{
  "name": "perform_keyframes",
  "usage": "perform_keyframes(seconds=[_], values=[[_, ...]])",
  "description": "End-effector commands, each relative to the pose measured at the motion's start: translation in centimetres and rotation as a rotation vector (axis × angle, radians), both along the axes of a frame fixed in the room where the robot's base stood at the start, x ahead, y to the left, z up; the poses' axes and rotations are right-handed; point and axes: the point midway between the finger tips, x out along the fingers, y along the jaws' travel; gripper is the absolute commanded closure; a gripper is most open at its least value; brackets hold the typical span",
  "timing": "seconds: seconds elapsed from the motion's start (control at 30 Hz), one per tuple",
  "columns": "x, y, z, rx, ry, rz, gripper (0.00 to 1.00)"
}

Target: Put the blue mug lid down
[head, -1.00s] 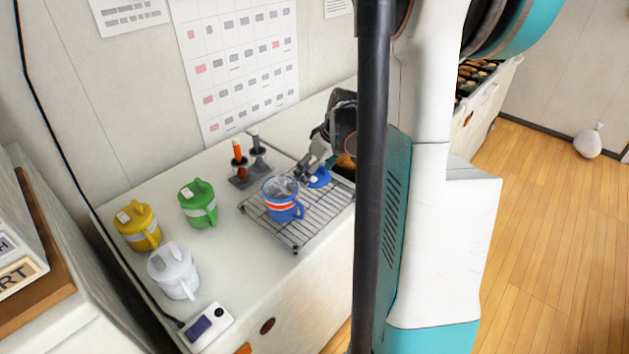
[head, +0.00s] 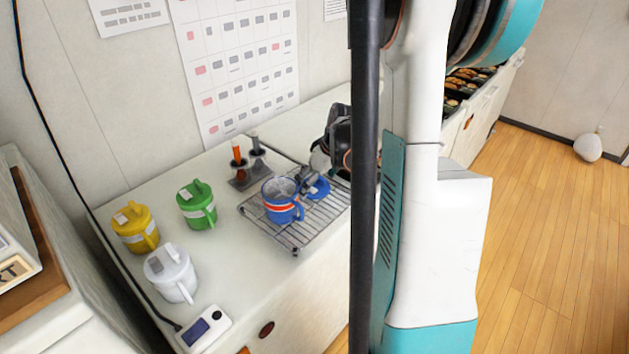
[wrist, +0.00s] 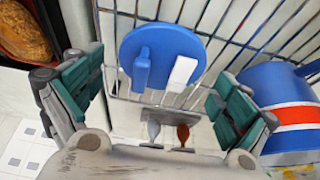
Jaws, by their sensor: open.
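The blue mug lid (head: 320,188) is on the wire rack (head: 300,235), just right of the blue mug (head: 284,211). In the wrist view the round lid (wrist: 160,45) shows a blue raised grip and a white tab, with rack wires around it. My gripper (wrist: 160,72) is open, with one finger on each side of the lid and gaps between.
Yellow (head: 134,228), green (head: 197,205) and white (head: 171,273) lidded mugs stand left on the counter. A holder (head: 250,172) with two upright tools is behind the rack. A small device (head: 204,330) sits at the front. A food tray (wrist: 25,35) is close by the gripper.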

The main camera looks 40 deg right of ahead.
Motion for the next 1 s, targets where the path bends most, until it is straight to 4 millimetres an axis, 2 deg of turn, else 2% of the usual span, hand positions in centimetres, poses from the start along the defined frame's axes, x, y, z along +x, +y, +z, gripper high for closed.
perform_keyframes(seconds=[0.17,0.27,0.7,0.83,1.0], values=[[0.0,0.0,0.2,0.000,0.000,0.000,0.04],[-0.2,0.0,1.0,0.000,0.000,-0.001,0.04],[-3.5,-0.3,8.9,0.000,-0.001,-0.001,0.04],[-4.1,-0.3,10.4,0.000,-0.001,-0.001,0.04],[-4.5,-0.4,11.3,0.000,0.000,-0.001,0.04]])
